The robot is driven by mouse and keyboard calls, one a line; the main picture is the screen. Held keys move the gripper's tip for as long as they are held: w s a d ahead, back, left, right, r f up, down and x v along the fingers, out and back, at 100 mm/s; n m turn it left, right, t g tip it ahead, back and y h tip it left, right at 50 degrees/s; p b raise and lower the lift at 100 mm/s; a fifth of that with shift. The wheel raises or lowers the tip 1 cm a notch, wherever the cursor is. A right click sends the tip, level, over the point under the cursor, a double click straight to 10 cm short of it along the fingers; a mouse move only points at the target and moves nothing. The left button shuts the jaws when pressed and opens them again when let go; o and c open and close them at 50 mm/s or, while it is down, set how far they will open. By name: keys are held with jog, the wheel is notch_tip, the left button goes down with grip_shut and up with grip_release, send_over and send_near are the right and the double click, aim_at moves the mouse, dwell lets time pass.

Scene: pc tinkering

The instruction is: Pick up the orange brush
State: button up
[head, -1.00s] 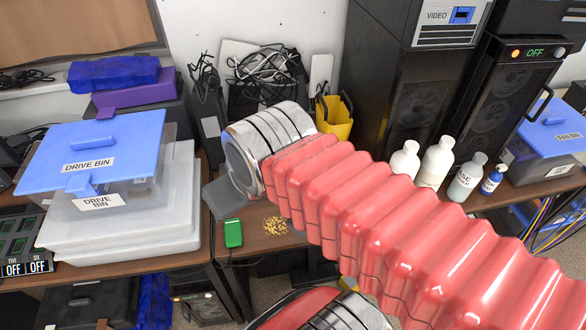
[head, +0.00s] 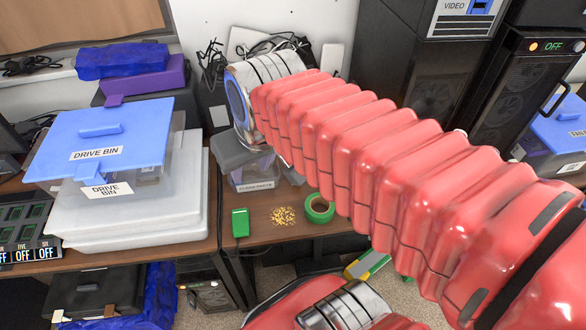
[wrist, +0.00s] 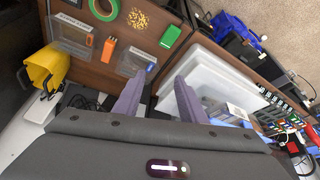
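The orange brush (wrist: 108,53) lies on the brown desk in the wrist view, between a clear box and a clear-lidded bin. My gripper (wrist: 161,80) is open, with its two pale purple fingers spread apart and nothing between them. The brush is up and to the left of the fingertips in that picture, outside the fingers and not touched. In the head view I cannot make out the brush, and my red arm hides the gripper's fingers.
A green block (head: 240,222), yellow bits (head: 283,216) and green tape (head: 320,209) lie on the desk. Stacked drive bins (head: 130,200) stand at the left. A yellow holder (wrist: 45,66) shows in the wrist view. Dark computer towers (head: 440,80) stand at the right.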

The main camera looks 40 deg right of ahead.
jog(key=w+d+f+m+g, duration=0.2)
jog(key=w+d+f, duration=0.5)
jog(key=d, duration=0.4)
jog(key=w+d+f+m+g, duration=0.2)
jog(key=w+d+f, duration=0.6)
jog(key=d, duration=0.2)
jog(key=shift+w+d+g, duration=0.2)
jog(key=shift+d+g, duration=0.15)
jog(key=shift+g, duration=0.05)
jog(key=shift+f, duration=0.1)
notch_tip(320, 180, down, 8)
jog(key=shift+f, duration=0.15)
jog(key=shift+f, duration=0.15)
jog(key=shift+w+f, duration=0.15)
jog(key=shift+f, duration=1.1)
jog(key=shift+w+f, duration=0.1)
jog(key=shift+f, duration=1.15)
jog(key=shift+c, duration=0.7)
